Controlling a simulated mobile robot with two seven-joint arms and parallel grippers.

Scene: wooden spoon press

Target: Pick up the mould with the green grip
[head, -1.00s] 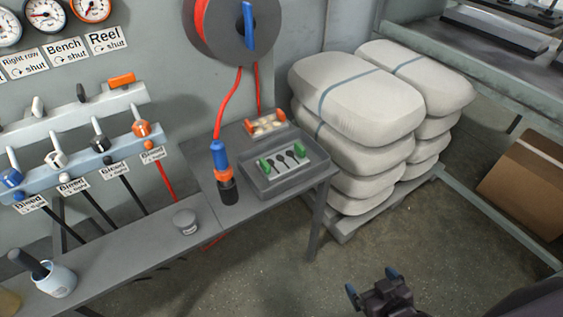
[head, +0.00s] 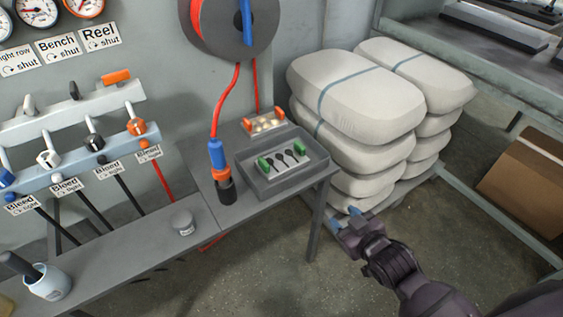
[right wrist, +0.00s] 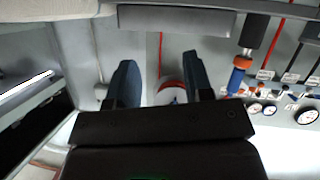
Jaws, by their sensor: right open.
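The mould with green grips (head: 283,160) is a pale plate with dark spoon shapes and a green grip at each end. It lies in a grey tray (head: 291,184) on the bench in the head view. My right gripper (head: 344,218) is open and empty, right of the bench and apart from the tray, in front of the stacked sacks. Its two spread blue fingers (right wrist: 160,85) show in the right wrist view with nothing held between them. I cannot make out the mould in that view. My left gripper is out of view.
A mould with orange grips (head: 264,122) sits behind the tray. A blue and orange nozzle (head: 219,166) on a red hose stands left of the tray. A small grey tin (head: 183,222) and a cup (head: 48,281) are on the bench. White sacks (head: 358,95) are piled on the right.

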